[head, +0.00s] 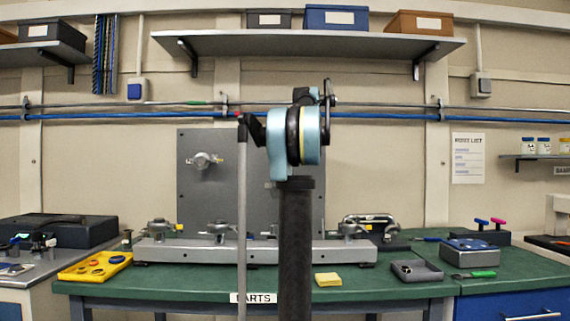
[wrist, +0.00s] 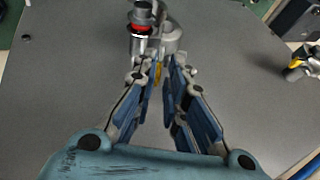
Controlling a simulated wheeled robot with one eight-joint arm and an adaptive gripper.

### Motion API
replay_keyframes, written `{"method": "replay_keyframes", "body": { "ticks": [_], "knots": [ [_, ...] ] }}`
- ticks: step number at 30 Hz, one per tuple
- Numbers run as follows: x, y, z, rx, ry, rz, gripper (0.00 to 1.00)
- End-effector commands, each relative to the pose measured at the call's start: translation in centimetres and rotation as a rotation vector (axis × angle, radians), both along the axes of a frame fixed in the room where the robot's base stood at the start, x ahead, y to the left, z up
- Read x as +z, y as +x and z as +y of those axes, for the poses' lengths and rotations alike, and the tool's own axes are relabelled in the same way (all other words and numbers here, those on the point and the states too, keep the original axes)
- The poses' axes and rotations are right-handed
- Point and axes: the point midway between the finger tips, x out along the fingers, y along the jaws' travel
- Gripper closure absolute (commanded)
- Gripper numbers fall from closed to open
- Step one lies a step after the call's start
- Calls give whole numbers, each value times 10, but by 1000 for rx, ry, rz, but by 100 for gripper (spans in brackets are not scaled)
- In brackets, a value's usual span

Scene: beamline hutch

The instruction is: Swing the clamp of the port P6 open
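An upright grey panel (head: 190,225) stands behind the bench, with a metal port fitting and clamp (head: 205,160) on its left part. A long metal manifold (head: 180,250) on the bench carries several more clamped ports. No P6 label is readable. In the wrist view, a metal clamp fitting (wrist: 143,14) with a red ring lies just beyond my gripper (wrist: 160,72) on a grey surface. The blue fingers are apart, with a narrow gap and a bit of yellow showing near the tips. Contact with the fitting cannot be told. The head view hides my fingers behind my arm.
A yellow tray (head: 72,272) and a grey tray (head: 428,276) lie on the green bench, with a yellow note pad (head: 328,280) between them. A shelf (head: 310,43) hangs above. Another fitting (wrist: 304,64) shows at the wrist view's right edge.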

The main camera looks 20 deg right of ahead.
Motion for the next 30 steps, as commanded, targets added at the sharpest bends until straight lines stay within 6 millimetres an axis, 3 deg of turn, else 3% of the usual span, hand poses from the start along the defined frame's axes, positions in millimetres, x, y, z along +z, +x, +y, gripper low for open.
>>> {"method": "replay_keyframes", "body": {
  "ticks": [14,30],
  "knots": [
    [6,-3,-4,-5,-1,-3,74],
    [83,-46,-29,-7,-1,-1,74]
  ]
}}
